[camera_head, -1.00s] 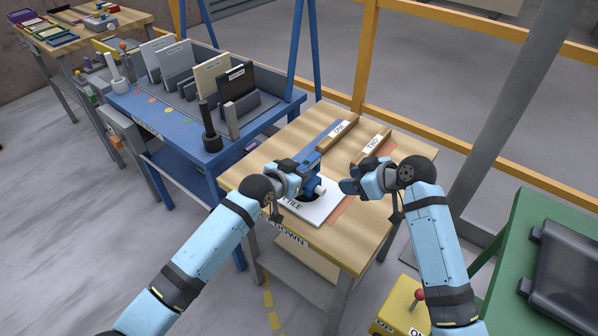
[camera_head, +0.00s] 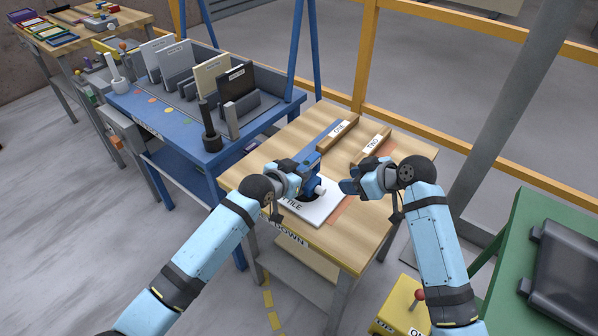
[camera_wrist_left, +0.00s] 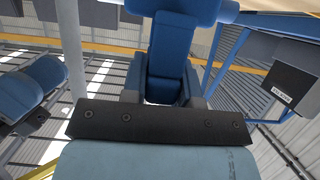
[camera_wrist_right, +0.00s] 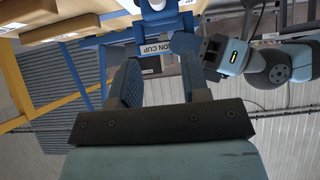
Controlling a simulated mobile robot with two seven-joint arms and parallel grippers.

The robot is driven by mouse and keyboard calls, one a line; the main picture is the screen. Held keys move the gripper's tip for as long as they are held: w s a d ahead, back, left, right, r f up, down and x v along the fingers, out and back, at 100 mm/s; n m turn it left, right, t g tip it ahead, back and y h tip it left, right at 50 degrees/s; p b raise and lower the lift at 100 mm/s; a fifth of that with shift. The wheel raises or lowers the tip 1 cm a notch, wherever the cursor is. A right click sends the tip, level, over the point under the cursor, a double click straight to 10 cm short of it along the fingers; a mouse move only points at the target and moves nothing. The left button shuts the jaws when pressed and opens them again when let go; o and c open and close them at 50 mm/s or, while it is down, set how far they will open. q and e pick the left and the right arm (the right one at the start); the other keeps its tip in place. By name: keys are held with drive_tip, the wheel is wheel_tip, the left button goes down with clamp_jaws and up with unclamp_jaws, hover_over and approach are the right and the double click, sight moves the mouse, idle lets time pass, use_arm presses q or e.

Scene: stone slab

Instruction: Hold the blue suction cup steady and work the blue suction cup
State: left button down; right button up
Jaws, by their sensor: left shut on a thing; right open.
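The blue suction cup (camera_head: 311,187) stands on a white tile (camera_head: 322,209) marked "TILE" on the wooden table. It has a pale knob on its right side, and its dark base is partly hidden. My left gripper (camera_head: 302,174) is shut on the suction cup from the left. In the left wrist view blue parts of the cup (camera_wrist_left: 168,55) fill the space between the fingers. My right gripper (camera_head: 348,186) is open and empty, just right of the cup and apart from it. The right wrist view shows the cup's label (camera_wrist_right: 158,47) beyond the spread fingers (camera_wrist_right: 160,75).
Wooden strips marked "ONE" (camera_head: 337,133) and "TWO" (camera_head: 372,147) lie at the back of the table (camera_head: 280,142). A blue bench (camera_head: 170,128) with a rack of panels stands left. A yellow box with a red-knobbed lever (camera_head: 405,305) and a green table (camera_head: 515,262) are right.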

drive_tip(key=c, duration=0.6)
drive_tip(key=shift+s+d+f+m, duration=0.1)
drive_tip(key=shift+d+f+m, duration=0.1)
drive_tip(key=shift+m, duration=0.3)
clamp_jaws()
drive_tip(key=s+d+f+m, duration=0.1)
drive_tip(key=s+d+m, duration=0.1)
drive_tip(key=m, duration=0.6)
drive_tip(key=s+d+f+m+y, duration=0.1)
drive_tip(key=s+d+m, duration=0.1)
drive_tip(key=m, duration=0.7)
drive_tip(key=shift+d+f+t, duration=0.4)
drive_tip(key=shift+d, duration=0.5)
drive_tip(key=shift+s, duration=0.1)
